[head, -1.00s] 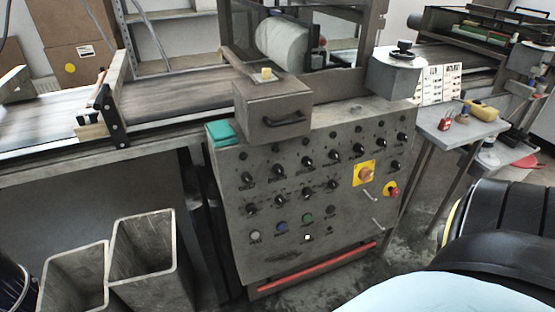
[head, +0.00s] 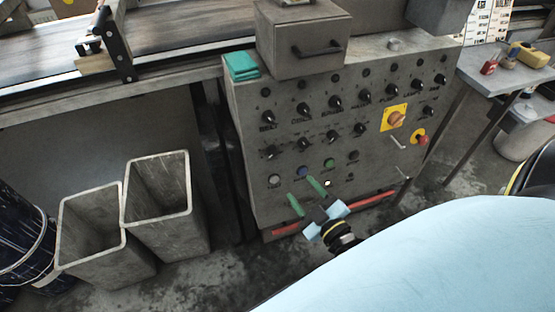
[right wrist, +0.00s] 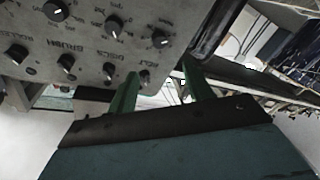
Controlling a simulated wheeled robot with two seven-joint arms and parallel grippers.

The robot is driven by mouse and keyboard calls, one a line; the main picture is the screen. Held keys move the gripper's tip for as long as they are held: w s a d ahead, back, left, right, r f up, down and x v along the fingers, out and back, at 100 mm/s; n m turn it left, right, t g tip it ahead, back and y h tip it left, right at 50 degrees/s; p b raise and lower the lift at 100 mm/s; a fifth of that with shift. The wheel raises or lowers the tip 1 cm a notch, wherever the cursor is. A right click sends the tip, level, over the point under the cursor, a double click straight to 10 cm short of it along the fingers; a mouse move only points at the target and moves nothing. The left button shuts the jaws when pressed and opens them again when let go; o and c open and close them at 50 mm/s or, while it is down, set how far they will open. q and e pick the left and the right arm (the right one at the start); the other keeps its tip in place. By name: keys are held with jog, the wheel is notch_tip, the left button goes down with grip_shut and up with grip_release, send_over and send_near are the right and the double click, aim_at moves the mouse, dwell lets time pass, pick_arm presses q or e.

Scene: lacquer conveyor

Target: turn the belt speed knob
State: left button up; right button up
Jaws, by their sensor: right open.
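The grey control panel (head: 245,160) carries rows of black knobs with small labels. The upper-left knob (head: 268,117) seems labelled BELT, but the small print is hard to read. My right gripper (head: 306,196) is open and empty, its green fingers apart in front of the lower panel, below the knob rows. In the right wrist view the open fingers (right wrist: 160,88) point toward the panel's edge, with knobs beyond and to the left; they appear to touch none. The left gripper is out of view.
A yellow-backed switch (head: 396,117) and a red button (head: 422,140) sit at the panel's right. A red bar (head: 375,199) runs along its bottom. Two open bins (head: 150,205) (head: 75,240) stand left.

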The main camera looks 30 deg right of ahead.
aim_at(274, 154)
jog(key=w+b, duration=0.1)
jog(key=w, duration=0.3)
jog(key=w+b, duration=0.1)
jog(key=w, duration=0.3)
jog(key=w+b, duration=0.1)
jog(key=w, duration=0.3)
jog(key=shift+d, duration=0.25)
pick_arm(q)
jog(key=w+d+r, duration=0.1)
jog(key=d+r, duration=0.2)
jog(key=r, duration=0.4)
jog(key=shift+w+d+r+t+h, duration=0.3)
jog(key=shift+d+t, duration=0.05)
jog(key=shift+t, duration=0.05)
pick_arm(e)
jog(key=shift+w, duration=0.65)
jog(key=c, duration=1)
jog(key=shift+o, duration=0.2)
